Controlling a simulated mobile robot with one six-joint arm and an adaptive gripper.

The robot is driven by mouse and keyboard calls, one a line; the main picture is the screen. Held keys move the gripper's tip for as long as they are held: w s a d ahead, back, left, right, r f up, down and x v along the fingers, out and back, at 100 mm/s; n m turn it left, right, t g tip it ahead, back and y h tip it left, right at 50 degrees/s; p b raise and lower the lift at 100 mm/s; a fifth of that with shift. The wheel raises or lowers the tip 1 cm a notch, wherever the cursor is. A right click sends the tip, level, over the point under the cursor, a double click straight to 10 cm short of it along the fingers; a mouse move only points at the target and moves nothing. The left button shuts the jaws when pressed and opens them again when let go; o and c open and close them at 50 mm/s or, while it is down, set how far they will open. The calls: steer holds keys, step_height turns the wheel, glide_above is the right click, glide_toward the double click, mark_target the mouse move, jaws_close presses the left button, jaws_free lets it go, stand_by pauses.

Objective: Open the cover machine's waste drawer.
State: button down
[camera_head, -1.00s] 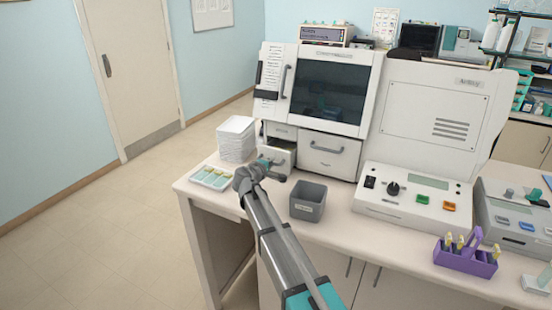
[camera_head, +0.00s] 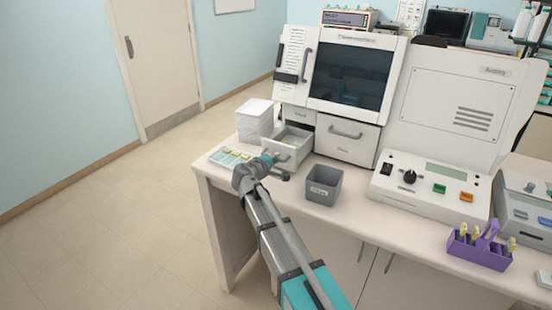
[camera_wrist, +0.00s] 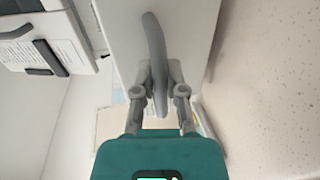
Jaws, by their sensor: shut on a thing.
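The cover machine (camera_head: 292,62) is a white cabinet with a dark window, standing on the bench. Its small lower-left drawer (camera_head: 303,150) stands out from the body, and its open top shows a pale interior with something yellowish inside. My gripper (camera_wrist: 160,78) is shut on the drawer's grey curved handle (camera_wrist: 154,35), which runs between the two fingers in the wrist view. In the head view my arm reaches the drawer front from below, and the wrist hides part of the handle.
A white stack (camera_head: 254,122) stands left of the drawer, with a slide tray (camera_head: 229,157) in front of it. A grey bin (camera_head: 323,186) stands close right of the drawer. A wider drawer (camera_head: 346,138) is shut. The floor at left is clear.

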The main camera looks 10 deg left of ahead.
steer(key=c, duration=0.7)
jaws_free()
steer(key=shift+w, duration=0.1)
